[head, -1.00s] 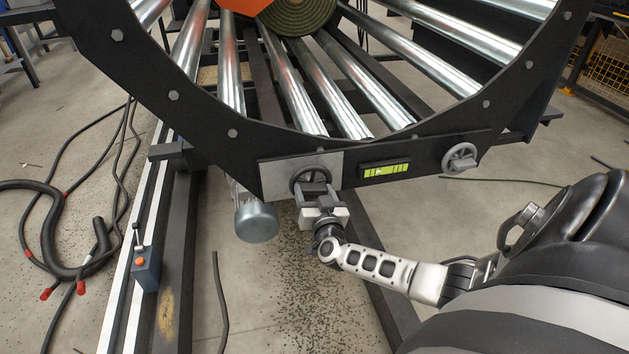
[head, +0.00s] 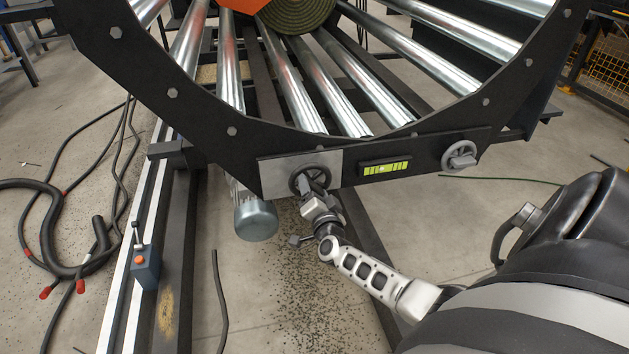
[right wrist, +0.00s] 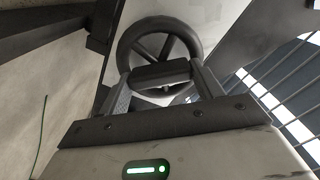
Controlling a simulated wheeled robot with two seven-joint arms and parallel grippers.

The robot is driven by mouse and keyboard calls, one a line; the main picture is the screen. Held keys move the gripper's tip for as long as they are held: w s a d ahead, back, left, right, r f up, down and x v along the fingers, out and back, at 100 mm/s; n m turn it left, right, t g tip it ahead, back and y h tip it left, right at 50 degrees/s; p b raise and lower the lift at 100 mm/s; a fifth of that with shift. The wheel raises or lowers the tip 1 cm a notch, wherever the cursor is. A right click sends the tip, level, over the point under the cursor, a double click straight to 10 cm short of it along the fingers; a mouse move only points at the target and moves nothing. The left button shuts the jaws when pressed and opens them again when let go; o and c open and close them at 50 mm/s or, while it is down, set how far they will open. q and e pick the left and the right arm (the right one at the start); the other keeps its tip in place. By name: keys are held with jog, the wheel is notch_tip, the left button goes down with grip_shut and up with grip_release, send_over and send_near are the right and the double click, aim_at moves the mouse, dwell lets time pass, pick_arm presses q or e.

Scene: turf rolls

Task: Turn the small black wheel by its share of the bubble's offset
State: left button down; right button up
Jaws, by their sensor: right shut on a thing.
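The small black wheel (head: 309,180) sits on a light grey plate on the dark ring frame in the head view. My right gripper (head: 316,186) is at its lower rim and shut on it, rolled to a tilt. The level (head: 386,168) is a lit yellow-green vial to the right of the wheel. A pale bubble shows near the vial's middle; its exact offset is too small to read. My left gripper is not in view.
A grey handwheel (head: 460,155) is on the frame to the right of the level. A grey motor cylinder (head: 256,220) hangs just left of the gripper. Metal rollers (head: 291,85) fill the ring. Hoses (head: 50,230) lie on the floor at left.

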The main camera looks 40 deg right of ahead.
dwell(0.4)
jog(key=o, duration=1)
pick_arm(q)
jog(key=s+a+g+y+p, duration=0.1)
jog(key=p, duration=0.3)
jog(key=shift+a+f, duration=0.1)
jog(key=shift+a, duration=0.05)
pick_arm(e)
jog(key=v, duration=1.6)
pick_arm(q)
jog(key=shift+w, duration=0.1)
pick_arm(e)
jog(key=shift+d, duration=0.1)
